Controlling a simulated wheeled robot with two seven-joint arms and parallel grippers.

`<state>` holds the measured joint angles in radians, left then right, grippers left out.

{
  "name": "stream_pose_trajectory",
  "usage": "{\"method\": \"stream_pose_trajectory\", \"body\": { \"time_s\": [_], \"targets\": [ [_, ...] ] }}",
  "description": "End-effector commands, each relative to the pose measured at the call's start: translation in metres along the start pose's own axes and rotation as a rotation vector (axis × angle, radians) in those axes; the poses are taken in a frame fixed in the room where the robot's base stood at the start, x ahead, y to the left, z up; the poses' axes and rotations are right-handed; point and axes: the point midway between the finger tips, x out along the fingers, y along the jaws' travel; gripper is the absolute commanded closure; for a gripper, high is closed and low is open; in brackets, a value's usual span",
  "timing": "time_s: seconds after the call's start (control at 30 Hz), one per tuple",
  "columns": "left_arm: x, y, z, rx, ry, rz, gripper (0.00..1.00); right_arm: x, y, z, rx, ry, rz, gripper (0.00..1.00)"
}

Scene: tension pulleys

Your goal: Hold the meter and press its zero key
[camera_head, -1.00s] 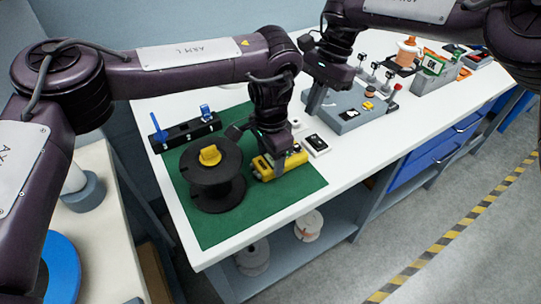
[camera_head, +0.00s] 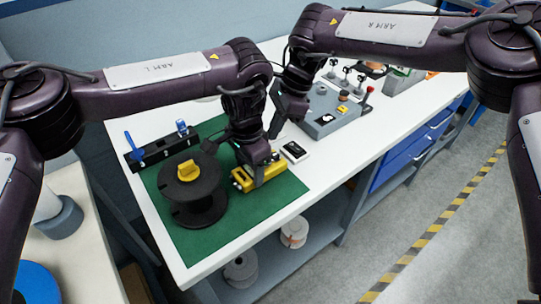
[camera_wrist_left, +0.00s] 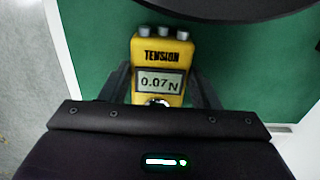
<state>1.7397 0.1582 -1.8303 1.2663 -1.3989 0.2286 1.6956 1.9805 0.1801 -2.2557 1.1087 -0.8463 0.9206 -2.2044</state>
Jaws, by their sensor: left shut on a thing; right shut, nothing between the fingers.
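The yellow tension meter (camera_head: 264,188) lies over the green mat (camera_head: 225,226), beside the black spool. My left gripper (camera_head: 256,172) is shut on it from above. In the left wrist view the meter (camera_wrist_left: 160,50) sits between the two fingers, its display (camera_wrist_left: 160,83) reading 0.07 N. A round silvery part (camera_wrist_left: 157,101) below the display is partly hidden by the gripper body; I cannot tell if it is the zero key. My right gripper (camera_head: 275,130) is shut and empty, behind and slightly right of the left gripper, apart from the meter.
The black spool (camera_head: 192,207) with a yellow knob stands left of the meter. A black rack (camera_head: 170,146) with blue parts is behind it. A small black-and-white item (camera_head: 294,151) lies right of the mat. A grey fixture (camera_head: 325,122) stands behind right. The white front table strip is clear.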

Motion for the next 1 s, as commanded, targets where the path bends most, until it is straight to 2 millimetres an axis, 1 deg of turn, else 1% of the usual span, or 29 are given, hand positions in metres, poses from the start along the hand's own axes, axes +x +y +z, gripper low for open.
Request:
{"method": "stream_pose_trajectory", "body": {
  "time_s": [0.03,0.1,0.27,0.37,0.5,0.6,0.77,1.0],
  "targets": [
    [-0.001,0.000,-0.001,0.000,0.002,-0.001,0.77,0.008,0.001,0.002,0.123,-0.023,-0.031,1.00],
    [-0.001,0.000,-0.001,0.000,0.002,-0.001,0.77,0.012,-0.001,0.005,0.303,-0.042,-0.084,1.00],
    [-0.001,0.000,-0.001,0.000,0.002,0.000,0.77,0.011,-0.003,0.008,0.700,-0.100,-0.192,1.00],
    [-0.001,0.000,-0.001,0.000,0.002,0.000,0.77,0.004,-0.004,0.009,0.939,-0.152,-0.246,1.00],
    [-0.001,0.000,-0.001,0.000,0.002,0.000,0.77,-0.012,-0.005,0.004,1.269,-0.247,-0.321,1.00],
    [-0.001,0.000,-0.001,0.000,0.002,0.000,0.77,-0.021,-0.003,0.003,1.493,-0.328,-0.347,1.00],
    [-0.001,0.000,-0.001,0.000,0.002,0.000,0.77,-0.026,0.004,0.011,1.829,-0.470,-0.313,1.00],
    [-0.001,0.000,0.000,0.000,0.001,0.000,0.77,-0.033,0.018,0.024,2.322,-0.691,-0.166,1.00]
  ]
}}
